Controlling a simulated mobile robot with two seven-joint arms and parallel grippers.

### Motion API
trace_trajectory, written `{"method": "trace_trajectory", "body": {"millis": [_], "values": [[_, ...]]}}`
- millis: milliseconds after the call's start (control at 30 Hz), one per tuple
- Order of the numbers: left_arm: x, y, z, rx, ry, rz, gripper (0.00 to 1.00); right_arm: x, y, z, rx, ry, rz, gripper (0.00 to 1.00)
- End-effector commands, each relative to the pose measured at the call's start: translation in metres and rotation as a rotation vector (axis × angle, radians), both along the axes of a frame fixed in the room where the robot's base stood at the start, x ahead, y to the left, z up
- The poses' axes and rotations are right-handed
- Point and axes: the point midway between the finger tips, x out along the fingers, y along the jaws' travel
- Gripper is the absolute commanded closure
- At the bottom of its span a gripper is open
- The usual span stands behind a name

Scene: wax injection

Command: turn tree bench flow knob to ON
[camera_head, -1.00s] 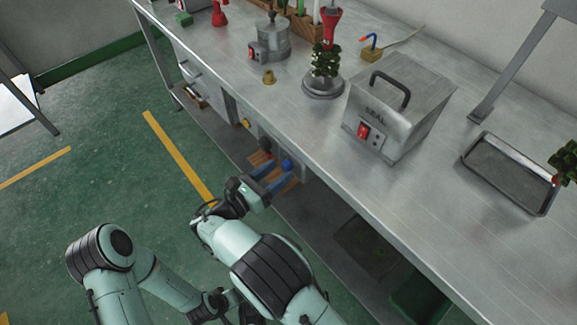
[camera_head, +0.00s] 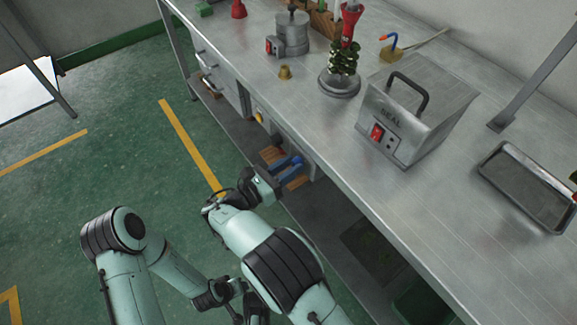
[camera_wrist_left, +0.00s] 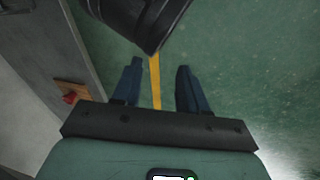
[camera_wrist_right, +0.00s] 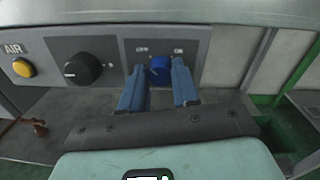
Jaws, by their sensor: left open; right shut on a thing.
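The blue flow knob (camera_wrist_right: 160,66) sits on a grey panel (camera_wrist_right: 196,48) between an OFF label at upper left and an ON label at upper right. My right gripper (camera_wrist_right: 159,82) is shut on it, one blue finger on each side. Its pointer direction is not clear. In the head view the right gripper (camera_head: 286,168) reaches the panel under the bench edge and mostly covers the knob. My left gripper (camera_wrist_left: 158,84) is open and empty over the green floor in the left wrist view.
Left of the knob on the panel are a black knob (camera_wrist_right: 84,69) and a yellow AIR button (camera_wrist_right: 23,67). The steel bench top (camera_head: 440,215) overhangs the panel. It carries a SEAL box (camera_head: 417,105), a wax tree stand (camera_head: 340,84) and a tray (camera_head: 525,188). Open floor lies left.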

Motion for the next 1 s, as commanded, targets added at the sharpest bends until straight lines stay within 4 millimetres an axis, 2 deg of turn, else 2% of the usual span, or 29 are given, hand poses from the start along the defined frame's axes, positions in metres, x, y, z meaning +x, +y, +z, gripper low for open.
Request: {"method": "trace_trajectory", "body": {"millis": [367, 700, 1000], "values": [[-0.01, -0.005, 0.007, -0.012, 0.025, -0.011, 0.57, 0.0, 0.0, 0.0, 0.097, -0.137, 0.002, 1.0], [-0.02, -0.01, 0.014, -0.026, 0.051, -0.022, 0.57, -0.001, -0.001, -0.001, 0.28, -0.388, 0.001, 1.0], [-0.021, -0.011, 0.014, -0.027, 0.056, -0.023, 0.57, -0.001, -0.001, -0.002, 0.449, -0.618, 0.001, 1.0]]}}
